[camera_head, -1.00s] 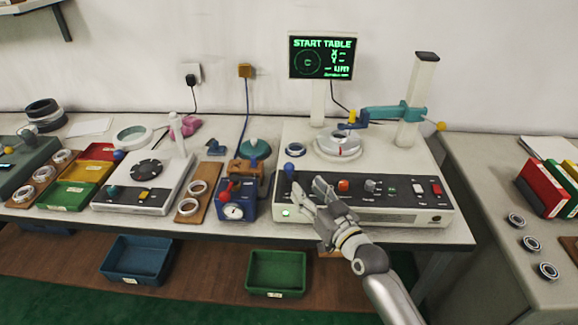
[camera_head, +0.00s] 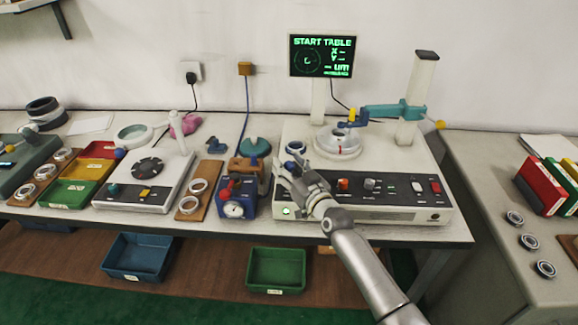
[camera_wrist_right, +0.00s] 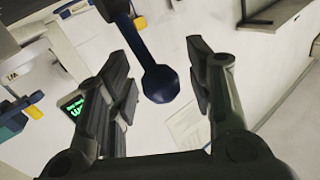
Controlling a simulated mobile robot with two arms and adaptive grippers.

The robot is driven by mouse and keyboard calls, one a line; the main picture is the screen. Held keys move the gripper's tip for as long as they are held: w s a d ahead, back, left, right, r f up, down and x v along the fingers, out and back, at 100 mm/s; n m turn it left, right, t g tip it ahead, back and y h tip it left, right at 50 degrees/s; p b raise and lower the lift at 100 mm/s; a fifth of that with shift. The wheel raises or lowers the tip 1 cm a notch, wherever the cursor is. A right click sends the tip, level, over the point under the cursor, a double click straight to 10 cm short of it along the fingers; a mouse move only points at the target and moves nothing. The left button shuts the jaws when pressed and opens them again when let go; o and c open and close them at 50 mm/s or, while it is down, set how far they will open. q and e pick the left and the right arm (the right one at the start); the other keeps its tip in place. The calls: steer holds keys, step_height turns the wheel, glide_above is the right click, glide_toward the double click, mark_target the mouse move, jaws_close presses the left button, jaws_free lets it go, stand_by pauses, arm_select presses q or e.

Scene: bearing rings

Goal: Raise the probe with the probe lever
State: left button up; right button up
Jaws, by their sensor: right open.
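The measuring machine (camera_head: 390,210) stands on the bench. Its teal probe arm (camera_head: 385,112) reaches left from the post, with the blue and yellow probe end (camera_head: 352,120) above the ring on the turntable (camera_head: 337,142). My right gripper (camera_head: 287,167) is at the machine's front left. In the right wrist view, a dark blue lever knob (camera_wrist_right: 160,84) lies between the open fingers of my right gripper (camera_wrist_right: 163,90), with a gap to each finger. In the head view my gripper largely hides this knob. My left gripper is out of view.
The display (camera_head: 322,57) reads START TABLE. A blue box with a dial gauge (camera_head: 237,205) stands close to the left of my right gripper. Buttons (camera_head: 418,187) line the machine's front panel. Loose rings (camera_head: 528,241) lie on the right table.

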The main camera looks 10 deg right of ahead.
steer(key=shift+c, duration=0.5)
jaws_close()
